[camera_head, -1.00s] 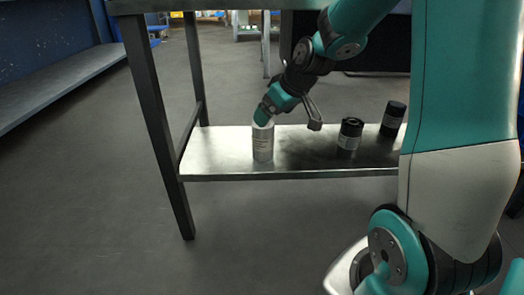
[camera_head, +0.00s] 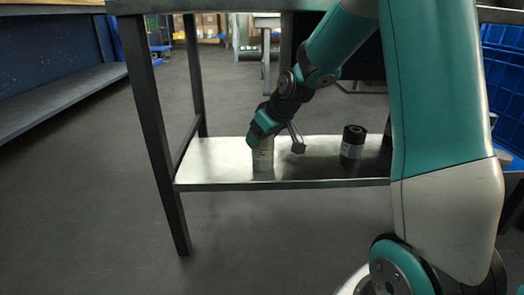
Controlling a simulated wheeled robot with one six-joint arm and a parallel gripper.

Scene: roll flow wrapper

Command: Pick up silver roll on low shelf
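The silver roll (camera_head: 264,160) is a pale upright cylinder with printed text on its side. It stands on the low metal shelf (camera_head: 215,172), left of the middle of the shelf. My gripper (camera_head: 254,142) is at the top of the roll, coming down from the upper right, and its teal end covers the roll's upper part. I cannot tell whether the fingers are around the roll or only in front of it, nor whether they touch it. The fingertips are too small and hidden to show open or shut.
A black roll (camera_head: 352,146) with a pale label stands upright to the right on the same shelf. Another dark roll (camera_head: 388,130) is mostly hidden behind my arm. A dark table leg (camera_head: 150,130) stands at the left. The shelf left of the silver roll is bare.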

